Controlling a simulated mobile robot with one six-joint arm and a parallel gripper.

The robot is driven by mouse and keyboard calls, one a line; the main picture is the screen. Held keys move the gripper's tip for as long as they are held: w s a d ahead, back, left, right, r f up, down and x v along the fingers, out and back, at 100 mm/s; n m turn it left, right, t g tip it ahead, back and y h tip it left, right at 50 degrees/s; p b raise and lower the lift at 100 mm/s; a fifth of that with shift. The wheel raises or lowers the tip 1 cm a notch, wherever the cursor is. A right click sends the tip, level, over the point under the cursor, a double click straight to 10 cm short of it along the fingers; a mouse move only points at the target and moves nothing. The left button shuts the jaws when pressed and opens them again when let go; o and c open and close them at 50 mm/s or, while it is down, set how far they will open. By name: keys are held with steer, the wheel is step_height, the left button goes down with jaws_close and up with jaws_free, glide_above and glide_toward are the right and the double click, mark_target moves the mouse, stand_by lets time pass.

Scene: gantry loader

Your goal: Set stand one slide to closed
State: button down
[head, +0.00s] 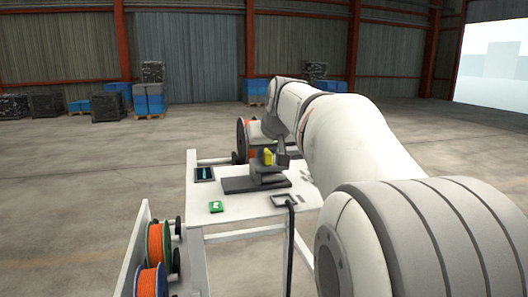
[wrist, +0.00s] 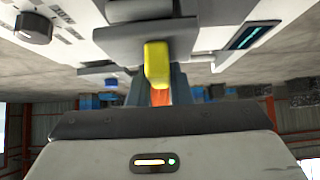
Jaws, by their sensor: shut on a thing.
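The slide unit is a dark block (head: 241,185) with a grey carriage on a white stand top (head: 240,215) in the head view. A yellow handle (head: 268,157) sticks up from the carriage; in the wrist view the yellow handle (wrist: 157,62) shows in the centre. My gripper (wrist: 158,88) has a finger on each side of the handle and is shut on it. In the head view my gripper (head: 280,157) is at the handle, partly hidden by my wrist. I cannot tell the slide's exact position along its base.
A dark display (head: 204,174) and a green item (head: 216,207) are on the stand top. Orange spools (head: 158,243) sit on a rack at the front left. Stacked blue boxes (head: 149,103) stand far back. Open floor lies left.

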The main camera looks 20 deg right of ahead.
steer(key=shift+d, duration=0.2)
steer(key=c, duration=1.7)
jaws_free()
steer(key=shift+o, duration=0.7)
steer(key=shift+d, duration=0.15)
steer(key=shift+o, duration=1.2)
steer(key=shift+s+r, duration=0.1)
steer(key=v, duration=0.7)
steer(key=shift+s+r+b, duration=0.2)
steer(key=shift+s+b, duration=0.05)
steer(key=shift+b, duration=0.05)
